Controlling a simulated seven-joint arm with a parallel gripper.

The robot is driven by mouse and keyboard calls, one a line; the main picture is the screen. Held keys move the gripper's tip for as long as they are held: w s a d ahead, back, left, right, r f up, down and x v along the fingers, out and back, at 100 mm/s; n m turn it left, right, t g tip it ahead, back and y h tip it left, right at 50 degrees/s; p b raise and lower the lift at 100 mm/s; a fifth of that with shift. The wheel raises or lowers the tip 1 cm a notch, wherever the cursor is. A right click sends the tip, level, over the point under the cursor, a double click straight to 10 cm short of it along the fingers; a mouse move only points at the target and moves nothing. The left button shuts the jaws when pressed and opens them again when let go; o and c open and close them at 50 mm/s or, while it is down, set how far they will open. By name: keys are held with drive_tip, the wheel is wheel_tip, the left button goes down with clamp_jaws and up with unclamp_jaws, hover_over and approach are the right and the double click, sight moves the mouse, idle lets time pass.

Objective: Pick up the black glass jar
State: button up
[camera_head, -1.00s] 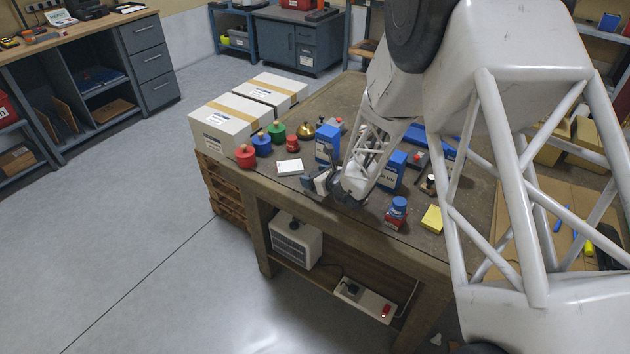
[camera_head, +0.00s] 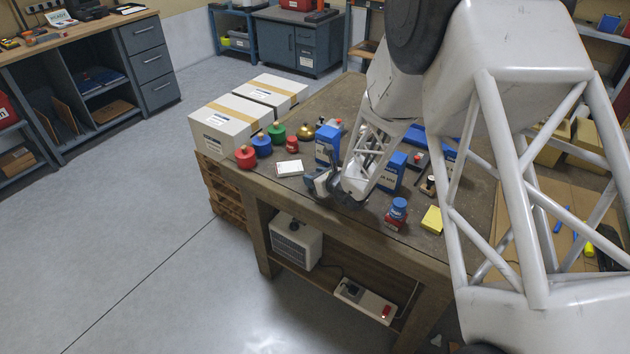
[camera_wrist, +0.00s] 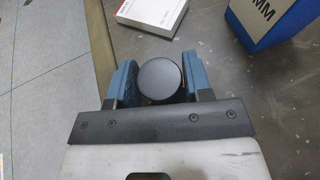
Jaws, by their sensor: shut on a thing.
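The black glass jar (camera_wrist: 160,79) shows in the wrist view as a dark round top between the two blue fingers of my gripper (camera_wrist: 156,80). The fingers are shut on it, one on each side. The jar's lower part is hidden below its top. In the head view my gripper (camera_head: 322,184) is low over the front edge of the workbench (camera_head: 300,203). I cannot make out the jar there; the gripper and wrist hide it.
A white box (camera_head: 289,168) lies left of my gripper. Blue boxes (camera_head: 391,172) stand close by on the right and behind. A blue-capped red jar (camera_head: 396,214) and a yellow block (camera_head: 432,219) are farther right. Coloured weights (camera_head: 262,145) stand to the left.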

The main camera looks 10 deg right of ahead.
drive_tip(key=shift+r, duration=0.1)
drive_tip(key=shift+r, duration=0.75)
wheel_tip(320, 180, up, 2)
drive_tip(key=shift+r, duration=0.1)
drive_tip(key=s+r, duration=0.1)
drive_tip(key=s, duration=1.5)
drive_tip(key=shift+d, duration=0.2)
drive_tip(key=shift+r, duration=0.1)
